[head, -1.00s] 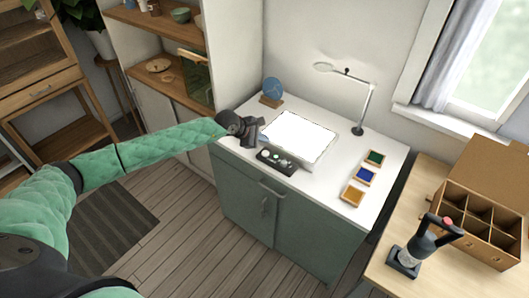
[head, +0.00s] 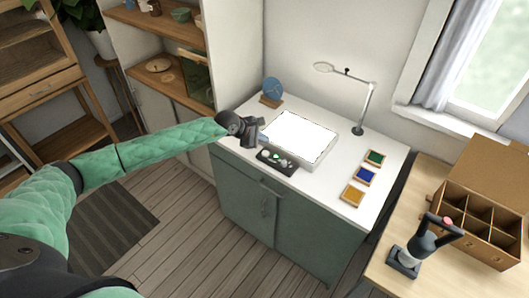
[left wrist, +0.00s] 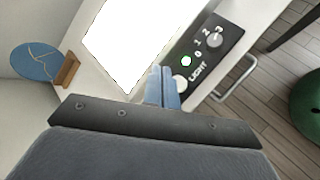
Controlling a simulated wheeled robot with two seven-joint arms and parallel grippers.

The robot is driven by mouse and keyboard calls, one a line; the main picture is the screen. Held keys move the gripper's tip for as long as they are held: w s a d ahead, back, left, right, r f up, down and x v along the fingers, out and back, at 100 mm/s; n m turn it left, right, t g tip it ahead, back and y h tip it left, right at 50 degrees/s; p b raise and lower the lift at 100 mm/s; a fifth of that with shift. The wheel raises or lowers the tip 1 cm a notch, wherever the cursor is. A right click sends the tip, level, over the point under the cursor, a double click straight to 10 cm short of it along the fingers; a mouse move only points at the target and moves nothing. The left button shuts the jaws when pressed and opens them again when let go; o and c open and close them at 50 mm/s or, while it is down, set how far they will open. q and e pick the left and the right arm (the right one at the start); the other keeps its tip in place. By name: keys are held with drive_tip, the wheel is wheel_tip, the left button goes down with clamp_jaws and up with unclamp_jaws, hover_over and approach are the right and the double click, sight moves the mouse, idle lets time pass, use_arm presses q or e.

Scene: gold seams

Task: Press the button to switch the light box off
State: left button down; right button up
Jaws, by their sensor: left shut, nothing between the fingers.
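The light box (head: 303,137) lies on the white worktop, and its panel glows bright white; it also shows in the left wrist view (left wrist: 132,38). Its black control strip (head: 268,164) lies along the front edge. In the left wrist view the strip carries a white round button (left wrist: 182,85) by the word LIGHT, a lit green lamp (left wrist: 187,61) and a dial knob (left wrist: 216,38). My left gripper (head: 263,138) is shut and empty at the strip's left end. Its blue fingertips (left wrist: 166,70) appear right beside the white button; contact cannot be told. My right gripper is out of view.
A blue disc on a wooden stand (head: 272,90) is behind the gripper. A lamp (head: 362,105) stands behind the light box. Several colour pads (head: 365,175) lie to its right. A side table holds a divided box (head: 480,220) and a dark hand tool (head: 415,250).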

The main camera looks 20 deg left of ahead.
use_arm(q)
drive_tip(key=shift+f, duration=0.3)
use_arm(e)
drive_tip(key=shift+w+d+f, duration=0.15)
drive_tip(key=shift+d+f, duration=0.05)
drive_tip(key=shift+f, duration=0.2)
use_arm(q)
drive_tip(key=r+p, duration=0.2)
drive_tip(key=shift+w+d+p, duration=0.15)
drive_tip(key=shift+w+p, duration=0.05)
drive_tip(key=shift+p, duration=0.1)
drive_tip(key=shift+d+f+b, duration=0.1)
drive_tip(key=shift+f+b, duration=0.15)
drive_tip(key=shift+b, duration=0.2)
drive_tip(key=r+n+b, duration=0.1)
drive_tip(key=n, duration=0.5)
drive_tip(key=r+n+y+b, duration=0.1)
drive_tip(key=n+b, duration=0.1)
drive_tip(key=n, duration=0.4)
drive_tip(key=r+n+g+b, duration=0.1)
drive_tip(key=n+b, duration=0.1)
drive_tip(key=n, duration=0.4)
drive_tip(key=shift+s+r+n+y, duration=0.25)
drive_tip(key=shift+r+n+y, duration=0.05)
drive_tip(key=shift+r+n, duration=0.1)
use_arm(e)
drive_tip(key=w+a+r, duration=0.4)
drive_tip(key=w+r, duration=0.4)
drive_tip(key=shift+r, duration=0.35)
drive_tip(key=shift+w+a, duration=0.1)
